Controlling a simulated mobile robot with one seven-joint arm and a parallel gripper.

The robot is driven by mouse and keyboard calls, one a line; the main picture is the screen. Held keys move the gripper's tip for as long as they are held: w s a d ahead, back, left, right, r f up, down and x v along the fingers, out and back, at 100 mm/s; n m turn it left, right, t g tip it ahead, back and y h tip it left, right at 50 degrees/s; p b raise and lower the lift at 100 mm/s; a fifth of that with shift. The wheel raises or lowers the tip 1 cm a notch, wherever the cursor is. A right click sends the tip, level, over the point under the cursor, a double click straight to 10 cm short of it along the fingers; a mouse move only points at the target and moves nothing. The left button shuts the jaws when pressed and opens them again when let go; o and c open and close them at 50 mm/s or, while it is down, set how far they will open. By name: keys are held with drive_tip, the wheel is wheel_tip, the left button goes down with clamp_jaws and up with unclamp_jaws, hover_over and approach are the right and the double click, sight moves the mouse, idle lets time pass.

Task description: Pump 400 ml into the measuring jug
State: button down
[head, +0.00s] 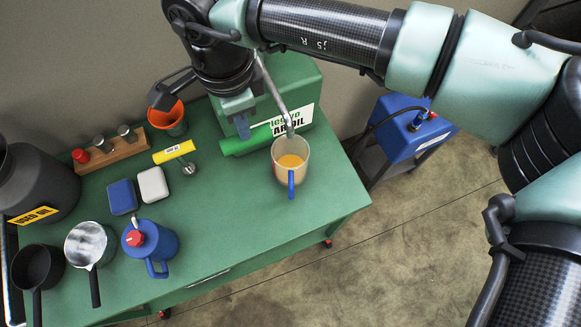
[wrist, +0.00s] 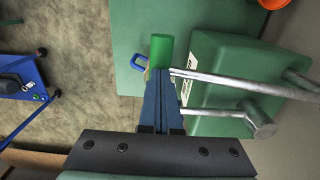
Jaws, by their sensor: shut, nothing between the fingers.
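The measuring jug (head: 279,153) stands upright at the table's right side, with a blue handle and amber liquid inside. Its blue handle also shows in the wrist view (wrist: 138,61). The green oil tank (head: 293,84) stands behind it, its label partly hidden. A metal spout (head: 289,118) ends over the jug. A green cylindrical grip (head: 232,147) lies left of the spout; it also shows in the wrist view (wrist: 161,48). My gripper (head: 243,130) is shut and empty, fingertips at the green grip. I cannot tell whether they touch. The wrist view shows the fingers (wrist: 160,82) together.
On the green table (head: 228,220) are a blue jug (head: 160,241), two pots (head: 87,243), blue and white boxes, a yellow-handled tool (head: 174,152), an orange cup (head: 170,122) and a wooden rack. A dark can (head: 38,180) stands left. A blue machine (head: 405,128) stands right of the table.

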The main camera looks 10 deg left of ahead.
drive_tip(key=shift+r, duration=0.1)
wheel_tip(320, 180, up, 12)
drive_tip(key=p, duration=0.6)
idle(0.5)
drive_tip(key=shift+f, duration=0.25)
idle(0.5)
wheel_tip(320, 180, down, 12)
drive_tip(key=b, duration=1.1)
drive_tip(key=shift+r, duration=0.2)
idle(0.4)
wheel_tip(320, 180, up, 12)
drive_tip(key=p, duration=0.6)
drive_tip(key=shift+p, duration=0.35)
